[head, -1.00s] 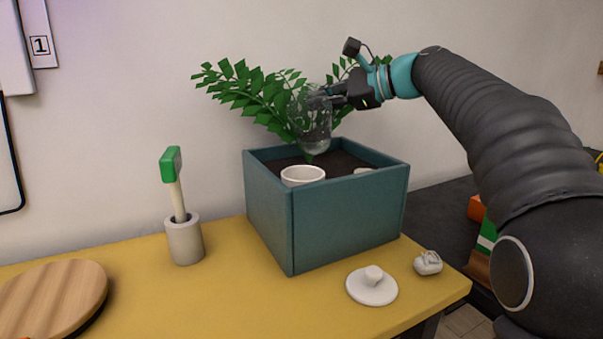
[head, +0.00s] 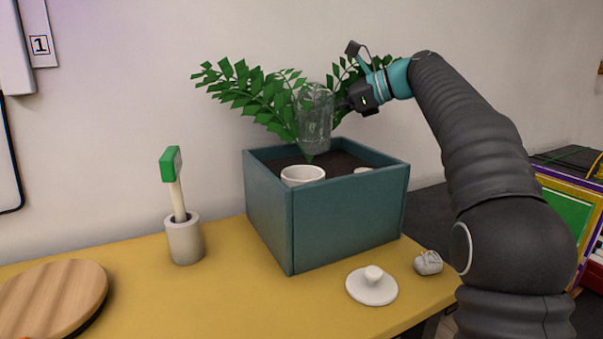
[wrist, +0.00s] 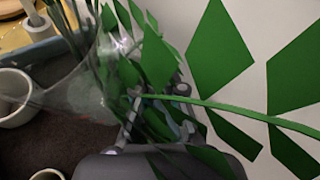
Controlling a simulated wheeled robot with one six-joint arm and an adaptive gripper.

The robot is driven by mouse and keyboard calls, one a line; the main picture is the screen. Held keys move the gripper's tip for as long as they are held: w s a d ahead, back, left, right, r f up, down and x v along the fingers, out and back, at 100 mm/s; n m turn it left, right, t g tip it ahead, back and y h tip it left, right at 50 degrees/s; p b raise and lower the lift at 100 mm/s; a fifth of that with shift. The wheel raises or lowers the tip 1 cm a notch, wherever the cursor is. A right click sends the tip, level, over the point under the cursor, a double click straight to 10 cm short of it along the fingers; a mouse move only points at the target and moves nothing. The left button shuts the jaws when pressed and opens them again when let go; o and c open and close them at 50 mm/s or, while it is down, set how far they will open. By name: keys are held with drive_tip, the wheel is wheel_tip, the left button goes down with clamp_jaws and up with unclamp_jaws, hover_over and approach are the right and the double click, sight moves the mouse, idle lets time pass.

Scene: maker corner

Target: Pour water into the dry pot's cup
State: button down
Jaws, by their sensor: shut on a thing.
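A teal square planter (head: 349,221) holds dark soil (head: 340,160) and a plant with green leaves (head: 262,95). A white cup (head: 303,176) sits in the soil near the planter's front left. My gripper (head: 345,102) is shut on a clear bottle (head: 315,120) and holds it above the soil, behind and slightly right of the cup. The bottle looks close to upright in the head view. In the wrist view the clear bottle (wrist: 75,95) is beside the white cup (wrist: 14,98), and leaves cover much of my gripper (wrist: 140,110). The water level is too unclear to tell.
A white lid with a knob (head: 371,286) and a small pale object (head: 428,263) lie on the yellow table (head: 225,300). A grey holder (head: 184,240) with a green-headed tool (head: 171,165) stands left of the planter. A round wooden board (head: 52,297) lies far left.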

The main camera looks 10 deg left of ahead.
drive_tip(key=shift+w+f+m+g, duration=0.2)
drive_tip(key=shift+w+m+g, duration=0.15)
drive_tip(key=shift+w+m, duration=0.15)
drive_tip(key=shift+w+f+m+g, duration=0.15)
drive_tip(key=shift+w+m+g, duration=0.2)
drive_tip(key=shift+w+m, duration=0.4)
drive_tip(key=shift+m, duration=0.05)
drive_tip(key=shift+f+g, duration=0.1)
drive_tip(key=shift+g, duration=0.2)
